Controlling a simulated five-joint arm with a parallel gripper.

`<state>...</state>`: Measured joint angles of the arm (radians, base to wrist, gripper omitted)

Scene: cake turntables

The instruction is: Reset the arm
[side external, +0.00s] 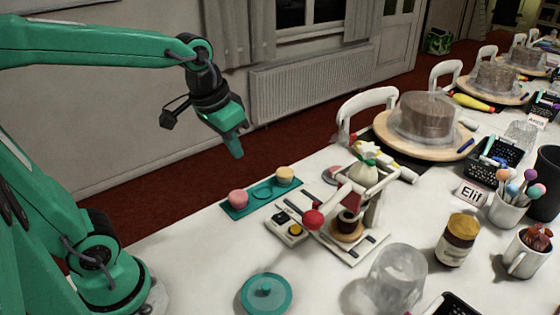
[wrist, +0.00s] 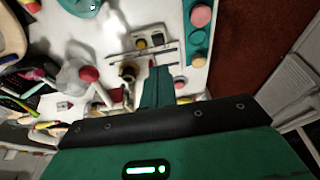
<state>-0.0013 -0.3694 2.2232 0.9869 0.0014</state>
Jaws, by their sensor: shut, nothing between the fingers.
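My gripper (side external: 236,150) is shut and empty. In the side external view it hangs in the air, pointing down, above and behind the left end of the white table. It is clear of everything on the table. In the wrist view my gripper (wrist: 155,70) shows as a green finger shape against the table. My green arm reaches in from the left in the side external view.
The white table (side external: 200,270) holds a teal tray (side external: 262,193) with a pink and a yellow piece, a small press-like stand (side external: 368,200), a teal lidded dish (side external: 266,294), a clear plastic tub (side external: 396,278), a jar (side external: 456,240) and a cake turntable (side external: 425,147).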

